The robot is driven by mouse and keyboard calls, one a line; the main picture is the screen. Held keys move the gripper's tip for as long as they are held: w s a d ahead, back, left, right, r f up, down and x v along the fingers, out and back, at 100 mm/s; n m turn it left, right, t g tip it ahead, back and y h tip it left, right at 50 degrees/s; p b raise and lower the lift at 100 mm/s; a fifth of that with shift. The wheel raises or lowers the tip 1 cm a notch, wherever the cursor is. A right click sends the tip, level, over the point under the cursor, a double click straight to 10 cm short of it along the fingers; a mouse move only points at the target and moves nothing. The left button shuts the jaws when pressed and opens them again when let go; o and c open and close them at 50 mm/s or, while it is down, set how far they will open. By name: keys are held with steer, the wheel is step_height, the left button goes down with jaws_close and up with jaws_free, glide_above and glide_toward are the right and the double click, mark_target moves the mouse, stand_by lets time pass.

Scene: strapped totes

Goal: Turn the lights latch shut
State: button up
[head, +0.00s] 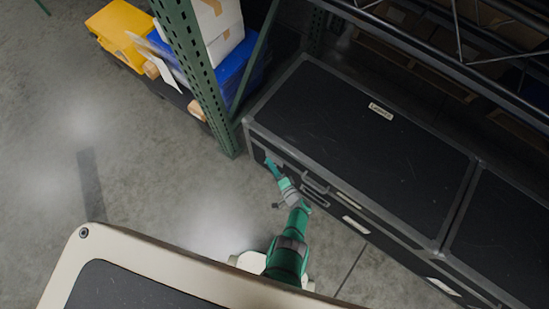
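A long black case (350,125) with grey metal edging stands closed at the right, its lid down. A small pale label (381,111) lies on the lid, and its lettering is too small to read. A grey handle (315,185) and pale labels (356,225) show on its front. I cannot make out which fitting is the lights latch or how it is turned. My green arm reaches to the front of the case, and my gripper (270,164) is close to its left front part. Its fingers are too small to tell open from shut, and I cannot tell whether it touches.
A second black case (508,218) adjoins at the right. A green rack upright (196,75) stands just left of the case, with blue bins (233,68), white boxes (222,40) and a yellow tote (118,30) behind. Open concrete floor (130,140) lies at the left.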

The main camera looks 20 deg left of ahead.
steer(key=v, duration=1.1)
